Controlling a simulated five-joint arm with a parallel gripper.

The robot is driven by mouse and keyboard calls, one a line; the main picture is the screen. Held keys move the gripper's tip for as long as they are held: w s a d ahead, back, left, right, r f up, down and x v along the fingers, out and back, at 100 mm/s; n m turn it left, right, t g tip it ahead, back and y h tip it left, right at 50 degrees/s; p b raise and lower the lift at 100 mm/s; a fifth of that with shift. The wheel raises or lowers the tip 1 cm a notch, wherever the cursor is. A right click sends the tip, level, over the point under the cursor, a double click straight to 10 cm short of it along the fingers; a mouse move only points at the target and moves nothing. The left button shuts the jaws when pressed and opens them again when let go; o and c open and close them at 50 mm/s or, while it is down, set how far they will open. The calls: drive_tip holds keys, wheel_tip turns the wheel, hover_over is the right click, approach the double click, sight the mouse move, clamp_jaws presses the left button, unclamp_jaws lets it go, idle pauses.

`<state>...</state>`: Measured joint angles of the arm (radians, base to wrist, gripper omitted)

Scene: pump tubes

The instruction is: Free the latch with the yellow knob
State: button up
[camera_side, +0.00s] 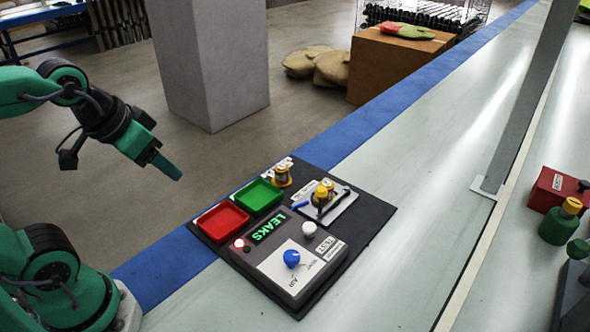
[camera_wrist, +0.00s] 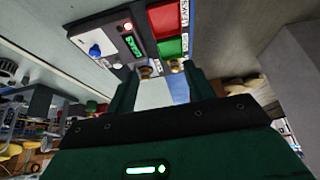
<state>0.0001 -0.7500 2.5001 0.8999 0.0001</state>
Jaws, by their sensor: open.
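The yellow knob (camera_side: 321,191) is on top of a small fixture on a light metal plate (camera_side: 345,204), on the right part of the dark mat. Dark bars, probably the latch, lie around its foot; they are too small to tell how they engage. A blue piece (camera_side: 300,205) sticks out at the plate's left. My gripper (camera_side: 172,169) is in the air to the left of the mat, well away from the knob. In the wrist view my gripper (camera_wrist: 163,84) has its fingers apart with nothing between them. Small brass-coloured parts (camera_wrist: 145,71) show beyond the fingertips.
In front is the test box (camera_side: 290,262) with a blue knob, white button, lit red lamp and "LEAKS" display. A grey post (camera_side: 520,110) rises at right.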

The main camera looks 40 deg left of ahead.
drive_tip(key=shift+c, duration=0.5)
drive_tip(key=n+g, duration=0.2)
drive_tip(key=g, duration=0.4)
hover_over(321, 191)
drive_tip(key=f, duration=1.2)
drive_tip(key=shift+w+a, duration=0.25)
drive_tip(key=shift+a, duration=0.05)
drive_tip(key=shift+w+d+f, duration=0.15)
drive_tip(key=shift+f, duration=0.1)
drive_tip(key=shift+f, duration=3.9)
